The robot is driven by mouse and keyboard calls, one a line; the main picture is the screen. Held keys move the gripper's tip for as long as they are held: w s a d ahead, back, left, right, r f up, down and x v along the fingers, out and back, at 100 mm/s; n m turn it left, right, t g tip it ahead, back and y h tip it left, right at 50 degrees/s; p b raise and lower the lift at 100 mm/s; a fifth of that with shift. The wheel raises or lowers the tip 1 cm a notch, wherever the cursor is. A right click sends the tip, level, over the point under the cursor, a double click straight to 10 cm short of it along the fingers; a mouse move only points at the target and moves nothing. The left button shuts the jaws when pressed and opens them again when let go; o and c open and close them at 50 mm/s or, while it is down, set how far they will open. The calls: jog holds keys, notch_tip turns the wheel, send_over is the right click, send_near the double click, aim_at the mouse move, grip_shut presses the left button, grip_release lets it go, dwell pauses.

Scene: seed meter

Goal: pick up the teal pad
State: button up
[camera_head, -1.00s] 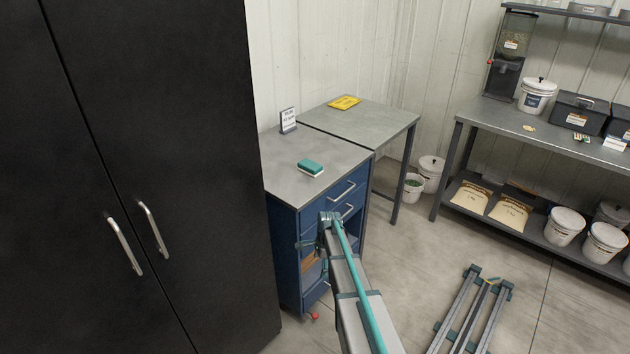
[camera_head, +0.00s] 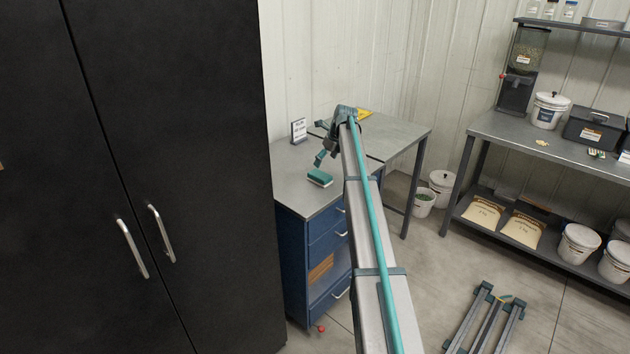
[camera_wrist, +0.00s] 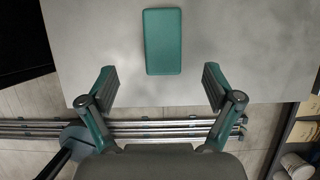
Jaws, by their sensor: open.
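The teal pad (camera_head: 320,177) lies on the grey top of the blue drawer cabinet (camera_head: 292,182), near its front edge; its underside is pale. In the wrist view the teal pad (camera_wrist: 162,41) lies flat, its long side pointing away from my gripper. My gripper (camera_wrist: 160,86) is open and empty, its two fingers to either side of the pad's line and short of the pad's near end. In the head view my gripper (camera_head: 321,158) is above and close to the pad, and my arm hides part of the cabinet.
A small sign (camera_head: 298,130) stands at the back of the cabinet top. A second grey table (camera_head: 398,138) adjoins it, with a yellow item (camera_head: 364,113) on it. A tall black cupboard (camera_head: 175,130) stands close on the left. A shelf bench (camera_head: 560,155) stands at the right.

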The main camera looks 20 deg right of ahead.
aim_at(320, 175)
jog(key=p+x, duration=0.1)
jog(key=x, duration=0.1)
jog(key=p+x, duration=0.1)
jog(key=x, duration=0.2)
jog(key=p+x, duration=0.1)
jog(key=x, duration=0.2)
jog(key=shift+d+f, duration=0.25)
jog(key=shift+f, duration=0.1)
jog(key=shift+w+a+f, duration=0.1)
jog(key=shift+f, duration=0.35)
jog(key=shift+f, duration=0.25)
jog(key=c, duration=1.4)
jog(key=shift+r, duration=0.1)
